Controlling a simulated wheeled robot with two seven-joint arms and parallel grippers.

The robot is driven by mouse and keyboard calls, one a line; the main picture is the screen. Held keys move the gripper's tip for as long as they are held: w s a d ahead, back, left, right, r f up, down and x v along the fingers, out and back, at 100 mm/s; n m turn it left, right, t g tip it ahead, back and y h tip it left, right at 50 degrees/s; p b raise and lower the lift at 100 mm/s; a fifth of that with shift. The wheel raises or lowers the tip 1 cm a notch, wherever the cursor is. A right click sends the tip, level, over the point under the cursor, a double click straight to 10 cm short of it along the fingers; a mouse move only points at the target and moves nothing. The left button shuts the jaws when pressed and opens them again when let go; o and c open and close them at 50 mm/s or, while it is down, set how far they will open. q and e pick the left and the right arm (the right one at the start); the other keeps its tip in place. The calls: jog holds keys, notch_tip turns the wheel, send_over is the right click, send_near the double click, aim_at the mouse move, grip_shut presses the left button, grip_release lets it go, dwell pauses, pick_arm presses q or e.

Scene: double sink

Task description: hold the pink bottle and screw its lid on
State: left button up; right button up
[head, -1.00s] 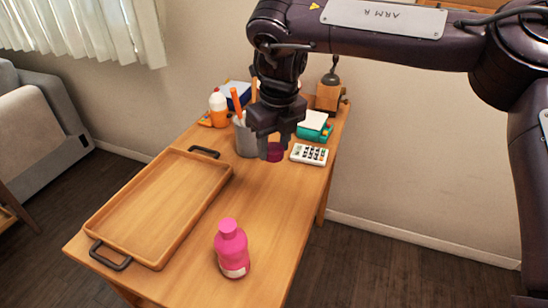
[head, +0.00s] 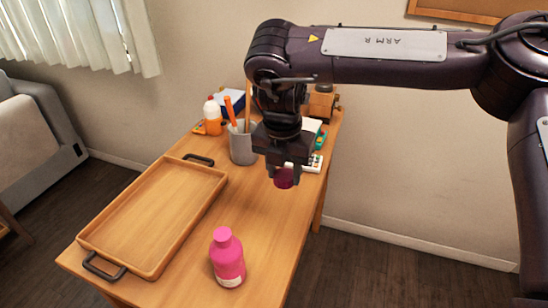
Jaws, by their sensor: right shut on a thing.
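The pink bottle (head: 227,261) stands upright near the front edge of the wooden table, with a paler label low on its side. Its top shows a pink neck, and no gripper touches it. My right gripper (head: 285,172) points down above the table, behind and to the right of the bottle. It is shut on a dark magenta lid (head: 284,179), which shows below the fingers, apart from the bottle. My left gripper is not in view.
A wooden tray (head: 103,226) with dark handles fills the table's left side. The table between the bottle and the gripper is clear.

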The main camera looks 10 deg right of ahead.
jog(key=s+d+f+m+g, duration=0.1)
jog(key=s+f+m, duration=0.1)
jog(key=m, duration=0.7)
jog(key=s+d+f+m, duration=0.2)
jog(key=s+m, duration=0.2)
jog(key=m, duration=0.6)
jog(key=s+d+f+m+g, duration=0.1)
jog(key=s+m, duration=0.3)
jog(key=m, duration=0.5)
jog(key=shift+d+f+m+g+y, duration=0.3)
jog(key=shift+d+f+m+y, duration=0.1)
jog(key=shift+d, duration=0.05)
